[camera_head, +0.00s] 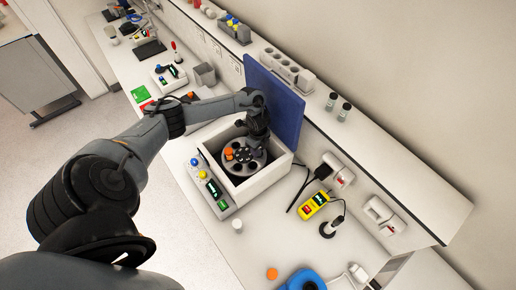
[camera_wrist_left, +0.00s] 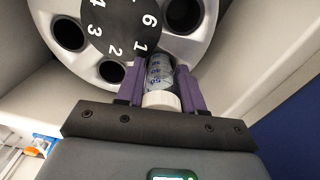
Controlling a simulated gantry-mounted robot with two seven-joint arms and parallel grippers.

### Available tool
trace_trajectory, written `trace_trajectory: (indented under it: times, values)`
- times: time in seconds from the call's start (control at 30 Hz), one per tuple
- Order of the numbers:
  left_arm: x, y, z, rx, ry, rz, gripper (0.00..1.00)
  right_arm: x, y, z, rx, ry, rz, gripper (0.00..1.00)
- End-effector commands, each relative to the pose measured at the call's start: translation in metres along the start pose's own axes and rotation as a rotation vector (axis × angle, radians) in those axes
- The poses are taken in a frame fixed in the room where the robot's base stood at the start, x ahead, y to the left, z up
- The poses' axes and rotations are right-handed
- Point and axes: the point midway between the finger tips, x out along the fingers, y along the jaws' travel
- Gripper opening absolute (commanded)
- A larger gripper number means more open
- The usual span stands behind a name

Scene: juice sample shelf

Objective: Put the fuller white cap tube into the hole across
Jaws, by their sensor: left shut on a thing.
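My left gripper (camera_head: 257,138) is inside the open centrifuge (camera_head: 253,187), at the far side of its rotor (camera_head: 245,168). In the left wrist view my left gripper (camera_wrist_left: 160,85) has its purple fingers shut on a white cap tube (camera_wrist_left: 160,99). The tube is clear with blue markings, and its cap faces the camera. Its far end is at the rotor beside the number 1; I cannot tell how deep it sits in a hole. Empty dark holes (camera_wrist_left: 69,33) show elsewhere in the rotor. An orange cap (camera_head: 229,153) shows at the rotor's left side. My right gripper is not in view.
The blue lid (camera_head: 275,95) stands open behind the centrifuge. The control panel (camera_head: 212,187) is on its left side. A small white cylinder (camera_head: 237,226) and a yellow meter (camera_head: 313,205) are on the bench. The front bench is mostly clear.

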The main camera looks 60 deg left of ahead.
Motion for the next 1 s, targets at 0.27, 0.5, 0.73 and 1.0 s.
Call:
trace_trajectory:
  times: [0.27,0.5,0.73,1.0]
  values:
    - [0.0,0.0,0.0,0.0,0.0,-0.001,0.06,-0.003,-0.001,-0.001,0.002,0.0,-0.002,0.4]
    - [0.004,0.0,0.0,0.0,0.0,0.0,0.06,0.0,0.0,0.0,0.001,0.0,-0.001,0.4]
    - [0.009,0.0,0.0,0.0,0.0,0.0,0.06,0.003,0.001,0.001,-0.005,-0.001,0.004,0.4]
    - [0.009,0.0,0.0,-0.001,-0.001,0.0,0.06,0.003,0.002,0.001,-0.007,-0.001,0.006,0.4]
